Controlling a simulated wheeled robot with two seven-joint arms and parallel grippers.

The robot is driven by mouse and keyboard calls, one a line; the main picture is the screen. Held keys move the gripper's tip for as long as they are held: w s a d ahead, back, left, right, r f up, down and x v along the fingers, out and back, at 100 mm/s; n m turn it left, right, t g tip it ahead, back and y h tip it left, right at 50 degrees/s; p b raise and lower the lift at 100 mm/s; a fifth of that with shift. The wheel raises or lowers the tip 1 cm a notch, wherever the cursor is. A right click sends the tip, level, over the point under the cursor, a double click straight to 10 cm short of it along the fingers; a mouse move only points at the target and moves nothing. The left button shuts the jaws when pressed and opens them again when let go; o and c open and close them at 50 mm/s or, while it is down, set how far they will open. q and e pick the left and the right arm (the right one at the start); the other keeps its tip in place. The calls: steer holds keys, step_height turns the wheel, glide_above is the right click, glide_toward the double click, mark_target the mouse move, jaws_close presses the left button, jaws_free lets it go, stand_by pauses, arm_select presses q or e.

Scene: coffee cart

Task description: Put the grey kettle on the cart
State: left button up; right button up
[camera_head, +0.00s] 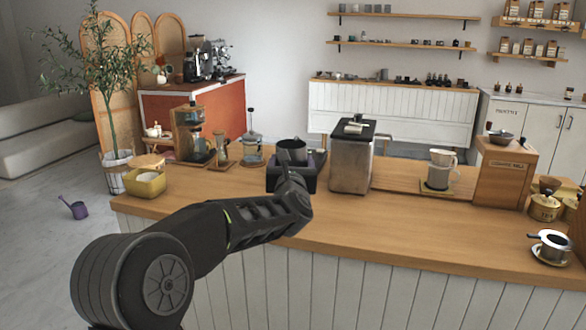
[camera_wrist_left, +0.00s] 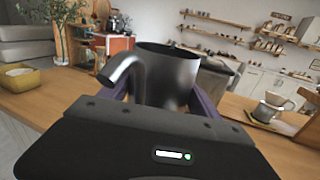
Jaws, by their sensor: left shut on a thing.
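The grey kettle (camera_head: 291,148) is a dark, open-topped pot above the far part of the wooden counter. My left gripper (camera_head: 296,168) is shut on it, with the arm reaching in from the lower left. In the left wrist view the kettle (camera_wrist_left: 172,75) is upright between my purple fingers, its curved spout to the left. Its lower part is hidden behind the gripper, and I cannot tell whether it touches the counter. The wood-topped counter with a white slatted front (camera_head: 400,235) looks like the cart. My right gripper is not in view.
A steel grinder box (camera_head: 351,160) stands just right of the kettle. A French press (camera_head: 252,150) and a wooden dripper stand (camera_head: 191,135) are to its left. A yellow tub (camera_head: 146,184) sits at the left end. The counter's middle right is mostly clear.

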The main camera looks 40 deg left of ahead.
arm_select(q)
steer(key=w+d+f+m+t+h+p, duration=0.1)
steer(key=d+f+m+h, duration=0.15)
steer(key=d+f, duration=0.45)
steer(key=d+f+m+t+h+p, duration=0.1)
steer(key=d+f+m+h, duration=0.2)
steer(key=d, duration=0.8)
steer(key=w+d+f+m+t+h+p, duration=0.1)
steer(key=d+f+h, duration=0.4)
steer(key=d, duration=0.4)
steer(key=s+d+f+m+h+p, duration=0.1)
steer(key=s+d+f+m+p, duration=0.1)
steer(key=s+d+f, duration=0.35)
steer(key=a, duration=0.1)
steer(key=n, duration=0.1)
steer(key=a+f+y+p, duration=0.1)
steer(key=shift+s+a, duration=0.3)
steer(key=shift+s, duration=0.1)
steer(key=shift+a, duration=0.15)
